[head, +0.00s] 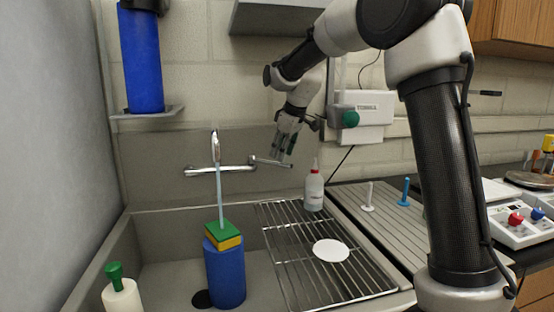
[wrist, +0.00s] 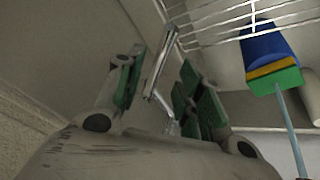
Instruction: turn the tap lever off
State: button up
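The metal tap is mounted on the back wall, with its lever (head: 270,161) at the right end of its crossbar (head: 230,169). A thin pale-blue water stream (head: 219,190) falls from the tap's raised spout (head: 215,147) onto a green and yellow sponge (head: 225,236). My gripper (head: 281,153) points down at the lever, its fingertips close to it. In the wrist view my gripper (wrist: 160,88) has its green-padded fingers apart, and a metal bar (wrist: 157,75) shows in the gap between them. Whether the fingers touch the lever cannot be told.
The sponge sits on a blue cylinder (head: 226,275) in the sink. A wire rack (head: 289,262) holds a white disc (head: 330,250) and a red-capped bottle (head: 314,190). A white wall box (head: 361,115) with a green knob is right of my gripper.

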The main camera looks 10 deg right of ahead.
aim_at(270, 162)
jog(key=shift+x, duration=1.9)
jog(key=shift+c, duration=0.2)
grip_shut()
